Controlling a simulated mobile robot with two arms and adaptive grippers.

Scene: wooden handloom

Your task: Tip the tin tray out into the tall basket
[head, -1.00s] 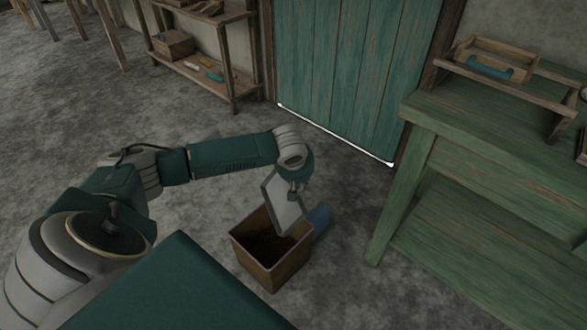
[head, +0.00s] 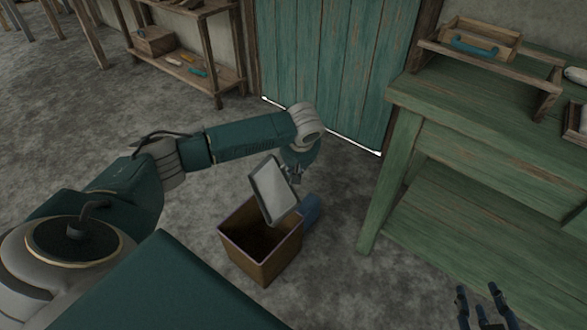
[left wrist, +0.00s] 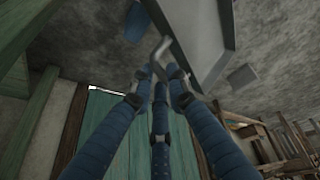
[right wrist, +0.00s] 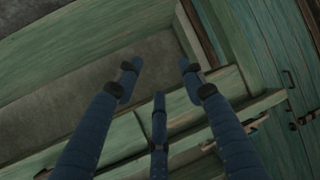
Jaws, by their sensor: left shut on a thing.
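The tin tray (head: 272,188) is a grey, shallow rectangular tray, steeply tilted above the tall basket, its lower end over the opening. Its visible face looks bare. My left gripper (head: 297,174) is shut on the tray's handle at the right side; the left wrist view shows the fingers (left wrist: 161,76) around the handle and part of the tray (left wrist: 205,38). The tall basket (head: 281,261) is a brown square bin standing upright on the floor; its inside is dark and its contents cannot be made out. My right gripper (head: 481,296) is open and empty at the lower right.
A blue object (head: 310,210) stands on the floor against the basket's right side. A green workbench (head: 440,118) with a lower shelf stands to the right, holding a wooden carrier (head: 490,38). A teal door (head: 325,70) and a wooden shelf (head: 200,80) are behind. The floor left of the basket is clear.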

